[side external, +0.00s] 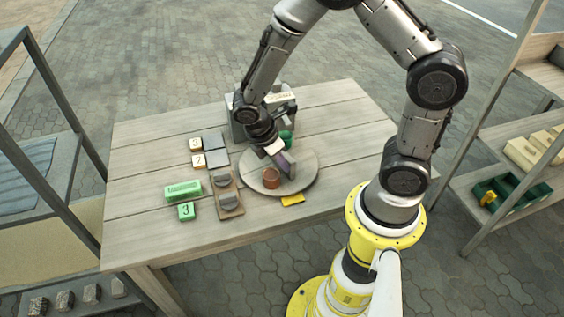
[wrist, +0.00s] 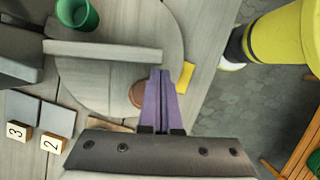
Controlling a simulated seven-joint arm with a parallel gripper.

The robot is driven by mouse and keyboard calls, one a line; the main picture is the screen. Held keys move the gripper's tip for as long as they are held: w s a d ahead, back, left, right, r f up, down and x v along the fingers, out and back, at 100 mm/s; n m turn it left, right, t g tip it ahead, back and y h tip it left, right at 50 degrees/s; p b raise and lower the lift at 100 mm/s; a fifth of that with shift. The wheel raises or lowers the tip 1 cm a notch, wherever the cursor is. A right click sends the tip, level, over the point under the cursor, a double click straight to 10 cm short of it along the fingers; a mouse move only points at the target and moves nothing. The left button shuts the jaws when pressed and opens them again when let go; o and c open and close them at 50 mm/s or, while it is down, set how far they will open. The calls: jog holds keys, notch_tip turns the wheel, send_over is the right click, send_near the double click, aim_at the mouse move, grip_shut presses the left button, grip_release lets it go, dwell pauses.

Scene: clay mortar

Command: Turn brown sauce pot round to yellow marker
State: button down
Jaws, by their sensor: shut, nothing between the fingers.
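The small brown sauce pot (side external: 271,178) stands on the round grey turntable (side external: 304,182), near its front edge. The flat yellow marker (side external: 293,199) lies on the table just outside the turntable's front rim. My gripper (side external: 288,172) is low over the turntable, right of the pot in the side view, with its purple fingers shut and empty. In the wrist view the closed fingers (wrist: 160,72) cover part of the brown pot (wrist: 136,94), and the yellow marker (wrist: 185,77) is just to their right. I cannot tell whether the fingers touch the pot.
A green cup (wrist: 77,14) stands toward the turntable's far side. A grey bar (wrist: 103,51) crosses above or on the turntable. A grey box (side external: 236,118) stands behind; numbered blocks (side external: 197,160), green blocks (side external: 183,190) and a wooden holder (side external: 228,194) lie left. The table's right is clear.

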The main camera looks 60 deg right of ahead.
jog(key=shift+s+d+n, duration=0.25)
jog(key=shift+s+n, duration=0.15)
jog(key=shift+n, duration=0.2)
jog(key=shift+s+d+n+t+h, duration=0.15)
jog(key=shift+s+d+n+t, duration=0.3)
jog(key=shift+n, duration=0.4)
jog(key=shift+s+d+n+t+h, duration=0.15)
jog(key=shift+s+d+n+t, duration=0.25)
jog(key=shift+n, duration=0.45)
jog(key=shift+d, duration=0.25)
jog(key=shift+s+d, duration=0.15)
jog(key=shift+d, duration=0.1)
